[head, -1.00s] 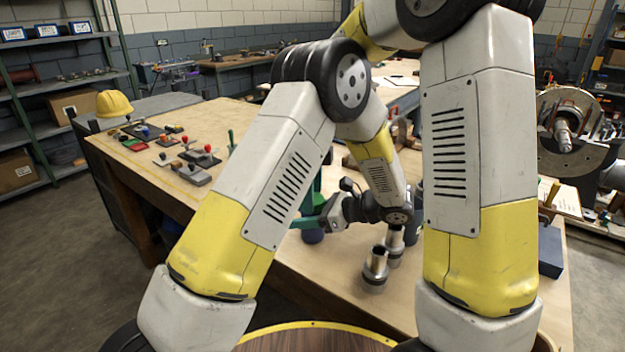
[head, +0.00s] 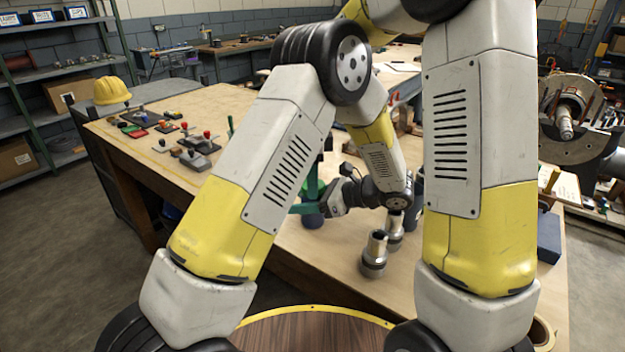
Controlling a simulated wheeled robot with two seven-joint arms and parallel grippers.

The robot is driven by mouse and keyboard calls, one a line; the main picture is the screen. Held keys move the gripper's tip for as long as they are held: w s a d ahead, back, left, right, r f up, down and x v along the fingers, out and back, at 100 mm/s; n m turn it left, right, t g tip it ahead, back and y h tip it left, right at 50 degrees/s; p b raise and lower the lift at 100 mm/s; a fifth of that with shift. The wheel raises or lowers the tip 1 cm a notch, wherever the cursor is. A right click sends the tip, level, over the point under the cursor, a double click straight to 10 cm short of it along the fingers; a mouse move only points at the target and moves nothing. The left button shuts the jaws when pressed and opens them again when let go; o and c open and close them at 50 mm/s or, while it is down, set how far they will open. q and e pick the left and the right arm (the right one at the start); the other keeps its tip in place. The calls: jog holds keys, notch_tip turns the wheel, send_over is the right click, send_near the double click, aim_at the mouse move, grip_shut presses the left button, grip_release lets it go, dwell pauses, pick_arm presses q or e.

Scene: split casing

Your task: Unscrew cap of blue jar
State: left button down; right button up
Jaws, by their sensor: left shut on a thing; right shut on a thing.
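The blue jar (head: 312,220) stands on the workbench near its front edge; only its lower part shows below green gripper fingers. My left gripper (head: 306,208) reaches in level from the right of the jar, its green fingers shut around the jar's side. My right gripper (head: 314,182) comes down from above, mostly hidden behind my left arm; its green fingers are upright over the jar and closed on its top. The cap itself is hidden by fingers and arm, so I cannot tell whether it is still seated.
Metal cylindrical fittings (head: 374,257) stand on the workbench (head: 330,255) right of the jar. A dark blue box (head: 549,238) lies at the right edge. Several small switch-like parts (head: 198,152) and a yellow hard hat (head: 111,90) are at the left.

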jog(key=shift+n, duration=0.4)
jog(key=o, duration=1.5)
jog(key=shift+o, duration=0.2)
notch_tip(320, 180, up, 4)
jog(key=shift+r, duration=0.35)
jog(key=shift+c, duration=1.3)
jog(key=shift+d+r+n, duration=0.1)
jog(key=shift+r+n, duration=0.3)
jog(key=shift+r, duration=1.05)
jog(key=shift+f, duration=3.8)
